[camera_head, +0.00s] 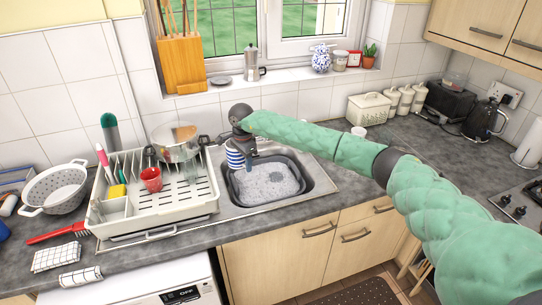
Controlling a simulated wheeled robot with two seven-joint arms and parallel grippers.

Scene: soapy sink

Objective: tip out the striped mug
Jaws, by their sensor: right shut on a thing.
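The blue-and-white striped mug (237,158) hangs over the left side of the sink, above the soapy basin. It looks tilted, and its inside is hidden from this view. My right gripper (243,138) is shut on the mug from above; the fingers are small and partly hidden by the wrist. The grey wash basin (296,168) sits in the sink with foamy water (265,182) in it. My left gripper is not in view.
A white dish rack (200,205) with a pot (176,141) and a red cup (151,179) stands close on the left. A colander (56,188) is farther left. The windowsill (285,78) holds a moka pot and jars behind. Worktop to the right is mostly clear.

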